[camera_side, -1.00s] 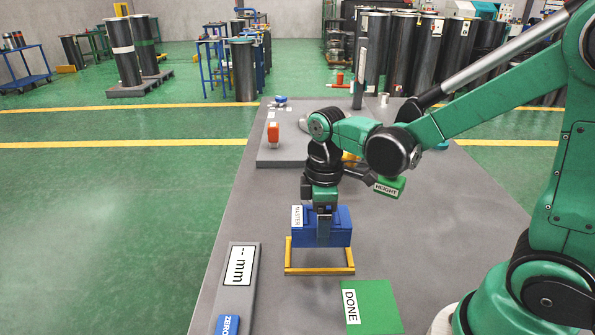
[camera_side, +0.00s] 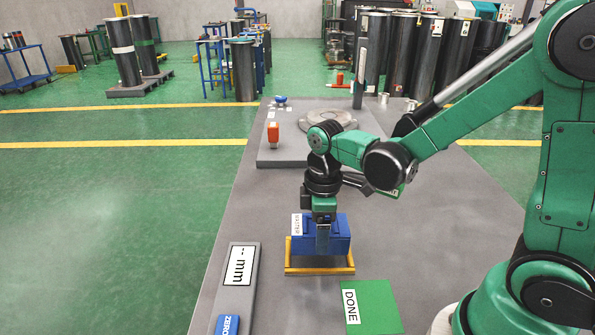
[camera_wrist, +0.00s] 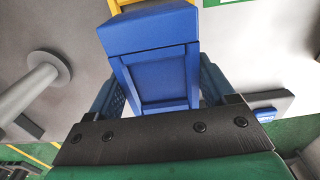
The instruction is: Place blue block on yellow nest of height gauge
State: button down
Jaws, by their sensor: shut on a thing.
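The blue block (camera_side: 338,238) with a white MASTER label is low over the yellow nest (camera_side: 318,271), a rectangular frame on the grey table. The block sits at or just within the frame; I cannot tell whether it is fully seated. My gripper (camera_side: 322,236) points down and is shut on the block from above. In the wrist view the blue block (camera_wrist: 155,65) is between the two jaws of my gripper (camera_wrist: 160,90). A strip of the yellow nest (camera_wrist: 124,4) shows at the top edge.
A grey panel (camera_side: 236,277) with an mm display and blue ZERO button (camera_side: 227,324) lies left of the nest. A green DONE pad (camera_side: 372,306) lies to the right. Behind stand an orange part (camera_side: 273,133), a grey round disc (camera_side: 328,119) and a dark post (camera_side: 360,75).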

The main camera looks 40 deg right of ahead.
jog(key=shift+f, duration=1.6)
grip_release()
jog(key=shift+r, duration=0.1)
jog(key=shift+r, duration=2.7)
jog(key=r+m+t, duration=0.1)
jog(key=m, duration=0.1)
jog(key=s+r+m+t, duration=0.1)
jog(key=r+m+t, duration=0.1)
jog(key=s+r+m+t, duration=0.1)
jog(key=r+m+t, duration=0.1)
jog(key=shift+r+m, duration=0.2)
jog(key=shift+m, duration=0.1)
jog(key=shift+s+r+m+t, duration=0.15)
jog(key=shift+r+m+t, duration=0.15)
jog(key=shift+m+t, duration=0.3)
jog(key=shift+s+r+m+t, duration=0.15)
jog(key=shift+r+m+t, duration=0.1)
jog(key=shift+m+t, duration=0.3)
